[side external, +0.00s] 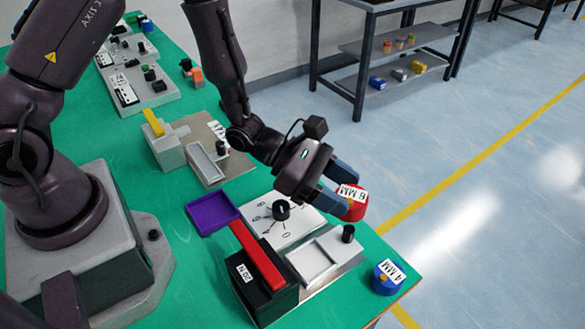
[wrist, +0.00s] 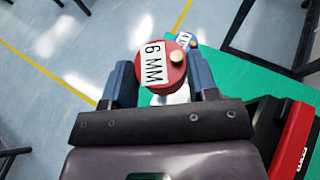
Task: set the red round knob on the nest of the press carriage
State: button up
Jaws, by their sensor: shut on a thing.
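My gripper (side external: 343,186) is shut on the red round knob (side external: 354,207), which has a white "6 MM" label and a small pale stub on its face. It is held in the air near the table's right edge. In the wrist view the red knob (wrist: 172,85) sits between the two blue fingers of my gripper (wrist: 163,82). Below and left of it is a black press with a red bar (side external: 256,252); beside that is a pale, shallow-walled carriage (side external: 313,262) with a black knob. I cannot tell the nest's exact outline.
A blue round knob labelled "4 MM" (side external: 386,278) stands near the table's right corner. A white dial plate (side external: 272,232) with a black knob, a purple tray (side external: 210,213) and a grey press with a yellow bar (side external: 153,122) lie farther left. A shelf (side external: 400,50) stands beyond the floor.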

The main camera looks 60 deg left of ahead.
jog(key=w+a+r+n+t+y, duration=0.2)
jog(key=a+r+n+t+y, duration=0.15)
jog(key=a+r, duration=0.55)
jog(key=w+a+r+n+t+y, duration=0.2)
jog(key=a+r+n+y, duration=0.25)
jog(key=a+r, duration=0.45)
jog(key=s+d+f+m+g+h, duration=0.25)
jog(key=d+f+m+h, duration=0.3)
jog(key=d+f, duration=0.85)
jog(key=s+d+f+m+g+h, duration=0.2)
jog(key=s+d+f+m+g, duration=0.1)
jog(key=d, duration=0.4)
jog(key=s+d+f+m+g+h, duration=0.2)
jog(key=s+d+m+g, duration=0.3)
jog(key=d+m+g, duration=0.1)
jog(key=shift+d+f+g+h, duration=0.35)
jog(key=shift+f+g, duration=0.05)
jog(key=shift+g, duration=0.2)
notch_tip(320, 180, down, 10)
jog(key=shift+r, duration=0.15)
